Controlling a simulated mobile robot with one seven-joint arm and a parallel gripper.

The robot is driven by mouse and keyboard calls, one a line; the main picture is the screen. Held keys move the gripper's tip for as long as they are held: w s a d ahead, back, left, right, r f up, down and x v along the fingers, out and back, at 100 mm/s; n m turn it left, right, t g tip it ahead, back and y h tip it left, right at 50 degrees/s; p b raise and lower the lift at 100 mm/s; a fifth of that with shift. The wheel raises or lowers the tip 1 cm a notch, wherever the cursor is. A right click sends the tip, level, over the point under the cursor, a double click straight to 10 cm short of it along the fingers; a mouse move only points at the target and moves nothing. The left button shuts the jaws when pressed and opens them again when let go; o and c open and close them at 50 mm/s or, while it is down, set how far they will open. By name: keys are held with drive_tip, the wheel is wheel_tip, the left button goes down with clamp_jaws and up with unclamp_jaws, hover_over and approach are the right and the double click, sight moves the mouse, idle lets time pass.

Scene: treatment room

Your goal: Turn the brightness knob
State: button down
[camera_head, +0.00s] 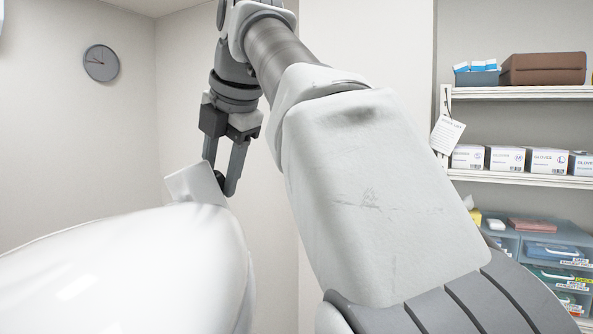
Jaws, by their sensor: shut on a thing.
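A large white rounded housing (130,265) fills the lower left, with a small pale box (192,184) on its upper right edge. My gripper (221,178) points down at the right side of this box. Its dark grey fingers are closed on a small part there, at the place of the brightness knob. The knob itself is mostly hidden by the fingertips and the box, so its mark and angle cannot be read.
My arm crosses the middle and hides much of the wall. At the right, shelves (520,92) hold glove boxes (505,158) and a brown case (543,69), with blue drawers (550,245) below. A clock (101,63) hangs at the left.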

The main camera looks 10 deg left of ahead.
drive_tip(key=shift+d+f, duration=0.1)
idle(0.5)
drive_tip(key=shift+c, duration=1.5)
unclamp_jaws()
drive_tip(key=shift+w, duration=0.15)
